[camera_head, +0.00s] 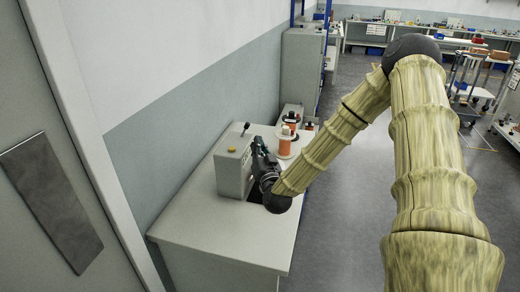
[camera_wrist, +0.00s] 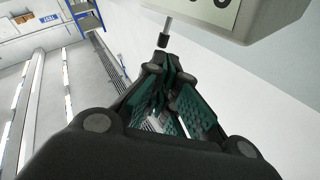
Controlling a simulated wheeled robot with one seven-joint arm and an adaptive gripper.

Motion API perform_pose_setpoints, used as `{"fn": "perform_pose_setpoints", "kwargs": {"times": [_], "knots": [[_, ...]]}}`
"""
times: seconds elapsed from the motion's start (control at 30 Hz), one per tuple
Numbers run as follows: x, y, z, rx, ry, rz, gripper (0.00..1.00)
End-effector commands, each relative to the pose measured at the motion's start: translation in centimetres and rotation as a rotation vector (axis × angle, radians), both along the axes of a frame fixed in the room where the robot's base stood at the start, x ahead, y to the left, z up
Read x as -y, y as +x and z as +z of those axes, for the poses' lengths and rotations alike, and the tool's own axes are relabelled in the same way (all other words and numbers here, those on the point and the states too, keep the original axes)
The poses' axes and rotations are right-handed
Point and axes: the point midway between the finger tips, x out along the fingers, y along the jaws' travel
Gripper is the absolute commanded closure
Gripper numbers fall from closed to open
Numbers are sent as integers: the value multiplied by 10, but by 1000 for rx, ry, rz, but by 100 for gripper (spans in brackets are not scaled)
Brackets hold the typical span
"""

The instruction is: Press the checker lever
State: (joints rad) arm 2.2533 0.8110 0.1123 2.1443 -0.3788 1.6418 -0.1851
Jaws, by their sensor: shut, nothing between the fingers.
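My gripper (camera_head: 257,142) is beside the box's right side, shut and empty. In the wrist view the box (camera_wrist: 240,22) is at the top right, and the lever (camera_wrist: 164,34) shows as a grey rod with a black tip. There my gripper's fingertips (camera_wrist: 158,65) point toward the lever, with a small gap seeming to separate them.
The white table (camera_head: 220,236) is bare in front of the box. Orange spools (camera_head: 285,142) stand behind my gripper at the table's far end. A wall (camera_head: 180,120) runs along the left. Grey cabinets (camera_head: 301,70) stand farther back.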

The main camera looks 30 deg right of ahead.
Motion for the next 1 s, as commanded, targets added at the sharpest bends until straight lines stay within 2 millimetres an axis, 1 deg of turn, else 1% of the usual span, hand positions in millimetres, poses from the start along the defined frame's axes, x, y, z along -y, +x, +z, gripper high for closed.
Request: {"fn": "perform_pose_setpoints", "kwargs": {"times": [0.03, 0.3, 0.5, 0.7, 1.0], "knots": [[3, 8, 4, 1, -1, -1, 100], [15, 49, 15, -1, -2, 0, 100], [23, 70, 19, 0, -1, 0, 100], [25, 80, 20, -2, 0, 2, 100], [26, 81, 20, -1, 0, 1, 100]]}}
